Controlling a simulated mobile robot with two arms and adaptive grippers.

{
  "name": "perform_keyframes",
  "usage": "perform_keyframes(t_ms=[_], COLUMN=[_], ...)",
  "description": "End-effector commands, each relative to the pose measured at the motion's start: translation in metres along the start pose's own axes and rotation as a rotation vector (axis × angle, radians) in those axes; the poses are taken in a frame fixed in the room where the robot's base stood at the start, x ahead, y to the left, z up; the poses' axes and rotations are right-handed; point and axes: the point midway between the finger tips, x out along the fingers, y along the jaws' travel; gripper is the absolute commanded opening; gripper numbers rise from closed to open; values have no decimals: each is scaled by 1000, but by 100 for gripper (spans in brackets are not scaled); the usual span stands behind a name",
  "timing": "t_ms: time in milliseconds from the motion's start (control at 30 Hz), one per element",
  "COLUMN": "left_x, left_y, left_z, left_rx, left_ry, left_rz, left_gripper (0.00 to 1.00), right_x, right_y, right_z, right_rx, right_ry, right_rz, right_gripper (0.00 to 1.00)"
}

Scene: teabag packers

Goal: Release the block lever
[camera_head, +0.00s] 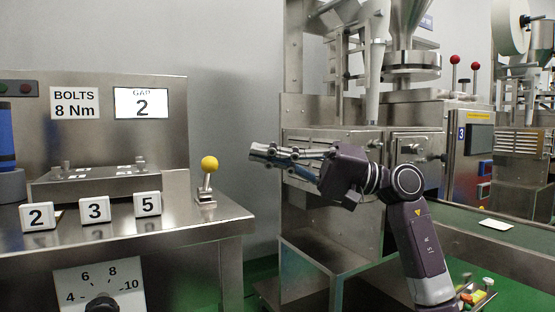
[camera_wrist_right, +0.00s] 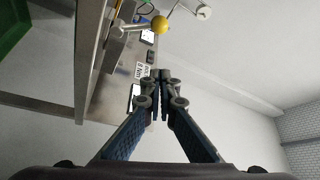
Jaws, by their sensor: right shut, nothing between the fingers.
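The lever with a yellow ball knob (camera_head: 209,163) stands upright on a small metal base at the right end of the steel bench. In the right wrist view the yellow knob (camera_wrist_right: 160,25) shows beyond the fingers, near the top. My right gripper (camera_head: 256,151) is shut and empty. It points left in the head view, to the right of the knob and slightly higher, with a visible gap between them. In the right wrist view the fingertips (camera_wrist_right: 164,76) are together. My left gripper is not in view.
The steel bench (camera_head: 190,228) holds number blocks 2, 3 and 5 (camera_head: 95,209), a raised plate (camera_head: 95,182) and a panel reading GAP 2 (camera_head: 141,103). A dial (camera_head: 101,290) sits on its front. A steel packing machine (camera_head: 335,215) stands behind my right arm.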

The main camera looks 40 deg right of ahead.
Motion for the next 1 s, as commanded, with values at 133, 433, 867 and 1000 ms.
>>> perform_keyframes(t_ms=[133,433,867,1000], left_x=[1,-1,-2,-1], left_y=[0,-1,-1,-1], left_z=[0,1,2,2], left_rx=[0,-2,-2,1], left_ry=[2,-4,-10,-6], left_rz=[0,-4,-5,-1], left_gripper=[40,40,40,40], right_x=[-16,-25,-25,-25], right_y=[3,4,4,4], right_z=[-1,-1,-1,-1], right_rx=[3,1,1,0], right_ry=[2,0,0,1], right_rz=[-1,0,0,0], right_gripper=[0,0,0,0])
